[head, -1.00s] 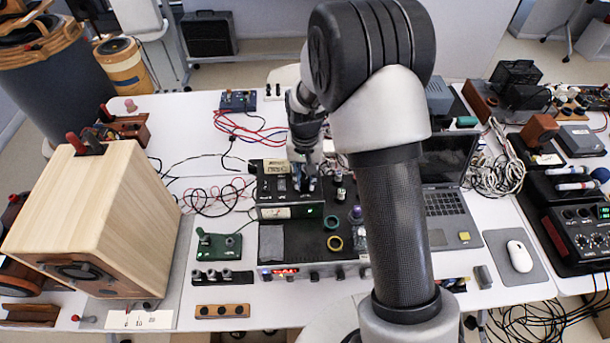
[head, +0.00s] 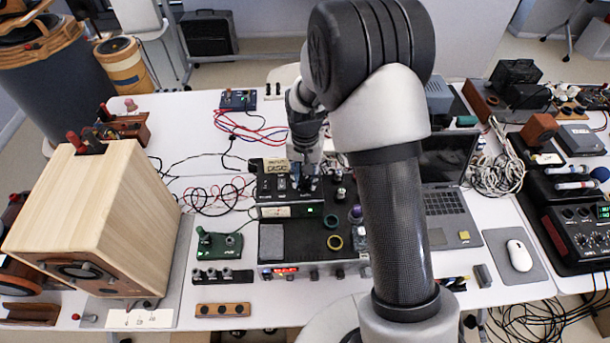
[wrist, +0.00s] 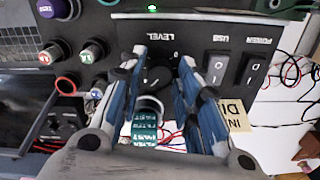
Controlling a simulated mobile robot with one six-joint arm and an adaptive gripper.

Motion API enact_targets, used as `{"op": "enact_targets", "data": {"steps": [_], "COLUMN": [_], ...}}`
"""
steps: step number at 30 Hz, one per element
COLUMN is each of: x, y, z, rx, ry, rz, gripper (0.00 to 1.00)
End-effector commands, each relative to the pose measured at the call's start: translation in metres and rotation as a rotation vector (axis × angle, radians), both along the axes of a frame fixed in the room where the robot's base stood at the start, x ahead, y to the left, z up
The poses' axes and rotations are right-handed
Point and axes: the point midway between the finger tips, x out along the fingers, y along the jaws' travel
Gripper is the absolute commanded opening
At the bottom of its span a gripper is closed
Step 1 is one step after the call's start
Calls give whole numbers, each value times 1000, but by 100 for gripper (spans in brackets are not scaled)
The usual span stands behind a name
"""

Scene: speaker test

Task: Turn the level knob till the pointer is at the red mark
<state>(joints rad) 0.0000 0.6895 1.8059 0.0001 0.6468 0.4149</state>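The black level knob (wrist: 157,73) sits on a dark panel under the word LEVEL, which reads upside down in the wrist view. My gripper (wrist: 163,62) has its blue-sided fingers on either side of this knob, with a gap between them. The left finger is very close to the knob; I cannot tell whether it touches. The knob's pointer and a red mark cannot be made out, as the fingers cover part of the dial. In the head view my gripper (head: 305,182) is over the black amplifier box (head: 290,211), and the knob is hidden there.
Two rocker switches (wrist: 235,68) are right of the fingers in the wrist view. Several knobs, including a purple one (wrist: 54,8), are at left. In the head view a wooden speaker (head: 95,205) stands left and a laptop (head: 447,210) right. Cables lie behind the box.

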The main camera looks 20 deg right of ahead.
Motion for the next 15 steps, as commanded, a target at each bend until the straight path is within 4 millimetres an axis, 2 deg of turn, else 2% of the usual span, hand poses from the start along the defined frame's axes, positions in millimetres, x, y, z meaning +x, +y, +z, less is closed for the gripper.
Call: {"op": "enact_targets", "data": {"steps": [5,8,11,15], "x": [0,1,2,2], "y": [0,0,0,0], "z": [1,9,24,55], "rx": [0,0,-1,0], "ry": [-1,-4,-6,-7], "rz": [0,0,0,0], "gripper": [31,31,31,31]}}
